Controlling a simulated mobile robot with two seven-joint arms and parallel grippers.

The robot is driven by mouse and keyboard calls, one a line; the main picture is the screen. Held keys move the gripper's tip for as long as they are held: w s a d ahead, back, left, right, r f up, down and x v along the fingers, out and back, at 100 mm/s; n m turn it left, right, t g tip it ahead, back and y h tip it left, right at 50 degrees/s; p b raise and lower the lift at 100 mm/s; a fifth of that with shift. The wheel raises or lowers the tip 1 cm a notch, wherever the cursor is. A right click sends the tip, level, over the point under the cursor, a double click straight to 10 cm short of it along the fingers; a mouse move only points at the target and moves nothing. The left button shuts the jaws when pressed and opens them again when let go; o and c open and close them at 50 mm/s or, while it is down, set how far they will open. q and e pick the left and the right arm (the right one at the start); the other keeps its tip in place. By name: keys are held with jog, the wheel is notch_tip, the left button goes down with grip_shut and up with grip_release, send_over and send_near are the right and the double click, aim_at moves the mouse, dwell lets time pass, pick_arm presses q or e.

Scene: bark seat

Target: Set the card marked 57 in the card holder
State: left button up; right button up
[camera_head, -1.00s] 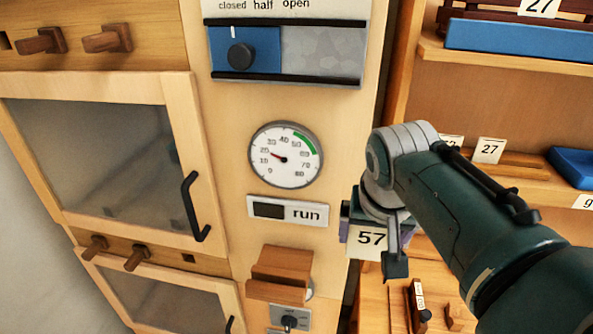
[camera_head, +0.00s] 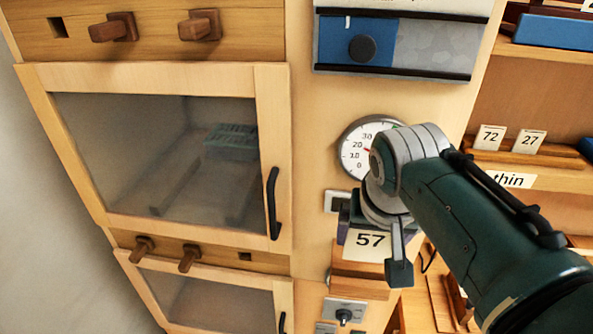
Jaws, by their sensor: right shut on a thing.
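My right gripper (camera_head: 376,233) is shut on the white card marked 57 (camera_head: 366,246) and holds it in front of the upright cabinet panel, number facing me. Just below the card a brown wooden block (camera_head: 358,284) sticks out from the panel and may be the card holder. The card overlaps its top in the picture; whether they touch I cannot tell. A slot in the block cannot be made out. My left gripper is not in view.
A knob plate (camera_head: 344,312) sits below the block. Cards 72 (camera_head: 489,137) and 27 (camera_head: 528,141) stand on the right shelf. A glazed door with a black handle (camera_head: 273,203) is at left.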

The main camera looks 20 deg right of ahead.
aim_at(364, 260)
jog(key=shift+f+b, duration=1.35)
jog(key=shift+f, duration=0.05)
jog(key=shift+f+b, duration=1.2)
jog(key=shift+f, duration=0.45)
jog(key=o, duration=0.9)
jog(key=shift+o, duration=0.2)
jog(key=shift+r, duration=0.1)
jog(key=p+v, duration=1)
jog(key=p, duration=0.2)
jog(key=s+d+r+n, duration=0.3)
jog(key=s+r, duration=0.1)
jog(key=s, duration=0.4)
jog(key=s+a+r+n+y, duration=0.2)
jog(key=s+a+r+n, duration=0.3)
jog(key=s+a+r, duration=0.2)
jog(key=s, duration=0.2)
jog(key=shift+s+y, duration=0.3)
jog(key=shift+s, duration=0.1)
